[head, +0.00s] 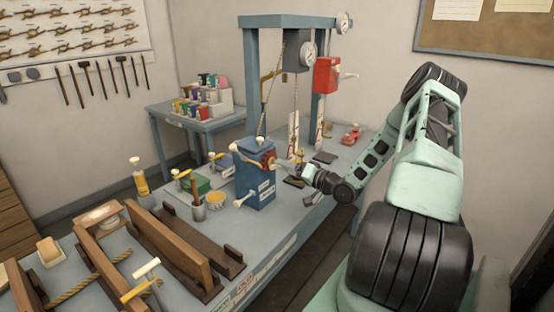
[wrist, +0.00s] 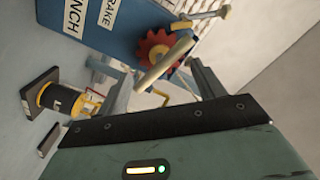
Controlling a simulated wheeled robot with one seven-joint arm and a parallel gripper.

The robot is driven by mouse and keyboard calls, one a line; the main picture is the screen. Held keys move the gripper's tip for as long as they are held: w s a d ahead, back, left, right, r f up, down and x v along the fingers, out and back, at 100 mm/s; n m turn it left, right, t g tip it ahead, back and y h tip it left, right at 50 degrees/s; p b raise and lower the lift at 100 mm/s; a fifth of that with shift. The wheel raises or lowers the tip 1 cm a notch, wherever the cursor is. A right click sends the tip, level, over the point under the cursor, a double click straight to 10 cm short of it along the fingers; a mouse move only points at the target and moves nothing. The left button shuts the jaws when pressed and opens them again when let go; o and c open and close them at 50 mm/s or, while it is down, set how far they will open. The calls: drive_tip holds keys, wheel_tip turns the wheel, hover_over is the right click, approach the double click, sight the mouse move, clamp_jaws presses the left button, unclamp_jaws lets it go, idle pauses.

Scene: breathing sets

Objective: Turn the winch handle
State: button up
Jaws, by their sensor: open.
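The winch (head: 254,180) is a blue box on the grey-blue bench, with a red toothed wheel (wrist: 158,47) on its side. It also shows in the wrist view (wrist: 110,25), with "WINCH" and "BRAKE" labels. A pale cylindrical grip, seemingly the winch handle (wrist: 165,65), lies slantwise in front of the wheel. My gripper (head: 281,166) is at the winch's right side. In the wrist view its fingers (wrist: 165,84) are apart, with the pale grip seen between or just beyond them. I cannot tell whether they touch it.
A blue frame (head: 252,80) with gauges and a red box (head: 326,75) stands behind the winch. Wooden rails (head: 170,240) fill the near bench.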

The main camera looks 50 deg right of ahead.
sight(274, 162)
drive_tip(key=shift+w+a+p, duration=0.2)
drive_tip(key=shift+w+p, duration=0.55)
drive_tip(key=shift+w, duration=1.9)
drive_tip(key=c, duration=1.2)
